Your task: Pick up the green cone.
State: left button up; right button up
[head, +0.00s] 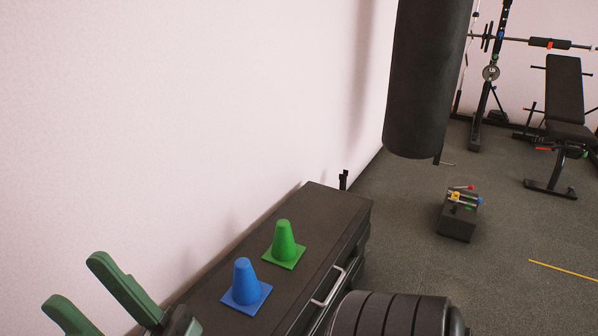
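The green cone (284,240) stands upright on its square base on top of a long dark cabinet (335,200). A blue cone (245,281) stands upright just nearer to me and to its left, on the same top.
A pale wall runs behind the cabinet. A pile of dark round plates (385,318) is at the bottom edge, right of the cabinet. A black punching bag (427,75) hangs beyond. A small dark box (457,222) stands on the open floor at right, with a weight bench (565,90) farther back.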

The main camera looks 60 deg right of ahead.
aim_at(283, 253)
jog(key=k+l+z, duration=0.1)
jog(key=z, duration=0.3)
jog(key=k+l+z, duration=0.1)
jog(key=z, duration=0.3)
jog(key=l+z, duration=0.15)
jog(key=z, duration=0.7)
jog(key=i+l+u, duration=0.15)
jog(key=l+u, duration=0.25)
jog(key=i+l+u, duration=0.1)
jog(key=l+u, duration=0.15)
jog(key=u, duration=0.15)
